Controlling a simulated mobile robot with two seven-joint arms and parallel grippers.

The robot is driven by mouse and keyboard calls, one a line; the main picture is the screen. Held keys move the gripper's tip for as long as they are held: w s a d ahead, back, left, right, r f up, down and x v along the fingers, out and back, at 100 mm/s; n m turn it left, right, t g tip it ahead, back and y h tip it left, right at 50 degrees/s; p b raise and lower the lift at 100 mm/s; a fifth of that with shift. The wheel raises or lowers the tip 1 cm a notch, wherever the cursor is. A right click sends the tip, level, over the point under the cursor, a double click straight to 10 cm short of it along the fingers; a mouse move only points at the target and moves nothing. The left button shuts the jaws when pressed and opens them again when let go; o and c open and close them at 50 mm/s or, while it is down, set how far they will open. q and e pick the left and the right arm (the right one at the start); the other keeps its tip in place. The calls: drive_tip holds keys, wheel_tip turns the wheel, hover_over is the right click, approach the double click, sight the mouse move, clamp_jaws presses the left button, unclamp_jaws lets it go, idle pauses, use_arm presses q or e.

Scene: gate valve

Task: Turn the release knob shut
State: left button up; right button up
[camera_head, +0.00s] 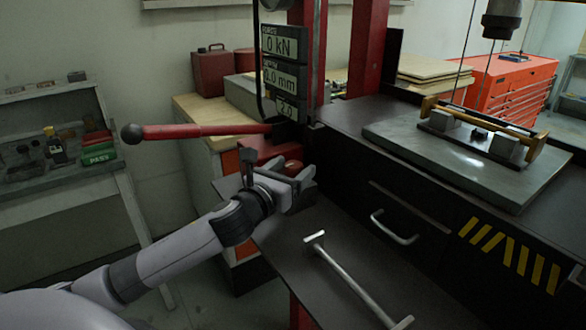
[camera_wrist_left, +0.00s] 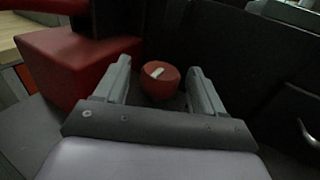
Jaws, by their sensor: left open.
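The release knob is a small round red knob with a pale mark on its face (camera_wrist_left: 161,82). In the left wrist view it appears between my two finger tips, a little beyond them. In the head view its red top (camera_head: 293,164) shows just behind my left gripper (camera_head: 306,177). My left gripper is open, and its fingers (camera_wrist_left: 159,68) straddle the knob's line in the wrist view with a gap on each side. I see no contact. The knob's lower part is hidden in the head view. My right gripper is not in view.
A red pump block (camera_wrist_left: 75,65) stands beside the knob. A red lever with a black ball end (camera_head: 195,131) sticks out leftward above my arm. A metal T-bar (camera_head: 350,274) lies on the dark shelf (camera_head: 290,240). A drawer handle (camera_head: 393,228) is to the right.

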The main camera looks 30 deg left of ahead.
sight(288, 172)
use_arm(q)
drive_tip(key=shift+s+d+r+b, duration=0.1)
drive_tip(key=shift+s+b, duration=0.15)
drive_tip(key=shift+s, duration=1.35)
drive_tip(key=shift+s+d+b, duration=0.1)
drive_tip(key=shift+s+b, duration=0.15)
drive_tip(key=shift+s, duration=1.3)
